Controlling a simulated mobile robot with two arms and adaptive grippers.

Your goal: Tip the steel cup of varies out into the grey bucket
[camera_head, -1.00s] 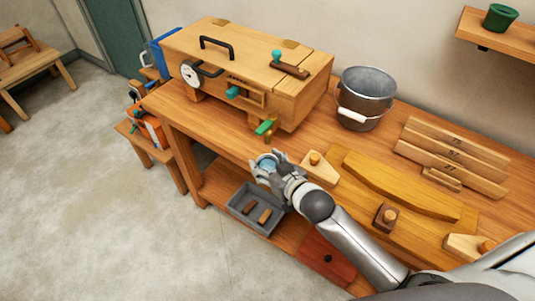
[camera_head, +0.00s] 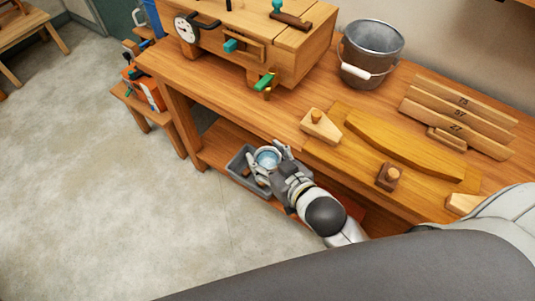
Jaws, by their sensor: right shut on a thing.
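The steel cup (camera_head: 267,156) is in my right gripper (camera_head: 269,163). Its round mouth faces up toward the camera, with a pale bluish look inside; I cannot make out separate contents. The fingers are shut around it and hide part of its side. The cup is in front of the bench edge, overlapping the grey tray in the picture. The grey bucket (camera_head: 366,75) stands upright on the bench top, up and to the right of the cup, well apart from it. Its pale handle hangs at the front. My left gripper is not in view.
A wooden box with a dial (camera_head: 285,45) stands left of the bucket. A wedge block (camera_head: 320,126), a curved board (camera_head: 405,150) and numbered boards (camera_head: 460,112) lie on the bench. A grey tray (camera_head: 238,160) sits on the lower shelf. Floor at left is clear.

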